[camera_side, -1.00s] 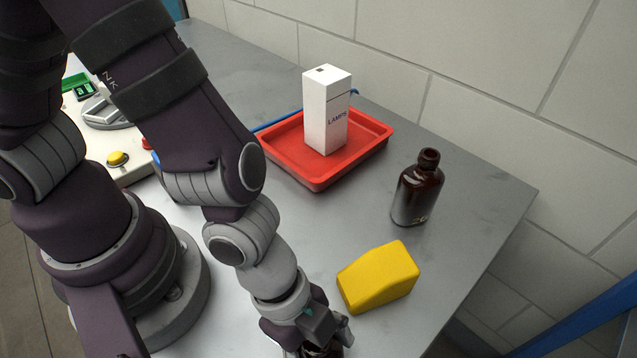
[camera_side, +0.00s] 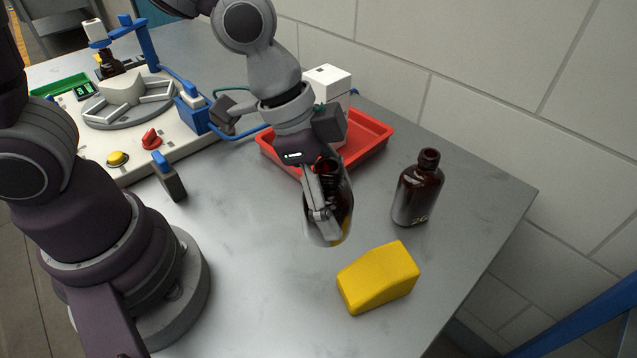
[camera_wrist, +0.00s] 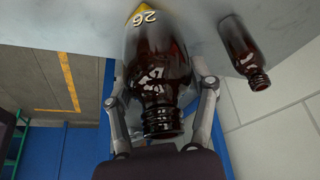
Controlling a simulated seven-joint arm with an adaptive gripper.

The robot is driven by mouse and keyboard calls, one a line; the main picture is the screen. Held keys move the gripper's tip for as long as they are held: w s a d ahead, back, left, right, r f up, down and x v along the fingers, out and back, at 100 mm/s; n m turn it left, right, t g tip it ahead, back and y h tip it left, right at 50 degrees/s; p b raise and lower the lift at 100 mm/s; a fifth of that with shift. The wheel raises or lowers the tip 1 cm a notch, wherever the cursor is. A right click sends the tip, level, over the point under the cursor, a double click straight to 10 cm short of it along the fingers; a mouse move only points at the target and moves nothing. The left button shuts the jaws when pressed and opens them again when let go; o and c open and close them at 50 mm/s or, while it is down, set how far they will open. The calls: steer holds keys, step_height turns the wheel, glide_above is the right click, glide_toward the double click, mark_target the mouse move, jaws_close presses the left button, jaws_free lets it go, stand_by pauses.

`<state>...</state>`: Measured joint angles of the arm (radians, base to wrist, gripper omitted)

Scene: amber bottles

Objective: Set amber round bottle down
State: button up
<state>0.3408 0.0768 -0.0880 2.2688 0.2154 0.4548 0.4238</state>
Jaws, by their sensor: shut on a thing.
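An amber round bottle (camera_side: 342,205) is in my gripper (camera_side: 322,205), whose fingers are shut around its sides. It is roughly upright with its neck up, in front of the red tray in the side view; I cannot tell whether its base touches the table. The wrist view shows this held bottle (camera_wrist: 158,65) between both fingers, neck toward the camera, with a yellow patch and "26" near its base. A second amber bottle (camera_side: 418,192) stands upright on the table to the right, apart from the held one; it also shows in the wrist view (camera_wrist: 240,48).
A red tray (camera_side: 378,135) holds a white box (camera_side: 328,78), partly hidden behind my gripper. A yellow block (camera_side: 378,278) lies in front. A white station (camera_side: 132,160) with a turntable stands at left. The grey table (camera_side: 250,260) is clear left of the yellow block.

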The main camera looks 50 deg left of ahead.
steer(key=w+a+n+t+y, duration=0.1)
steer(key=w+a+n, duration=0.15)
steer(key=a, duration=0.45)
steer(key=w+a+n+y, duration=0.1)
steer(key=w+a+n, duration=0.15)
steer(key=a, duration=0.45)
steer(key=s+a+n+t+y, duration=0.1)
steer(key=s+a+n, duration=0.2)
steer(key=a, duration=0.4)
steer(key=s+a+n+y, duration=0.1)
steer(key=s+a+n, duration=0.15)
steer(key=a, duration=0.45)
steer(key=shift+n, duration=0.35)
steer(key=f, duration=0.9)
steer(key=shift+a+f, duration=0.2)
steer(key=shift+f, duration=0.2)
steer(key=o, duration=1.2)
steer(key=shift+f, duration=0.1)
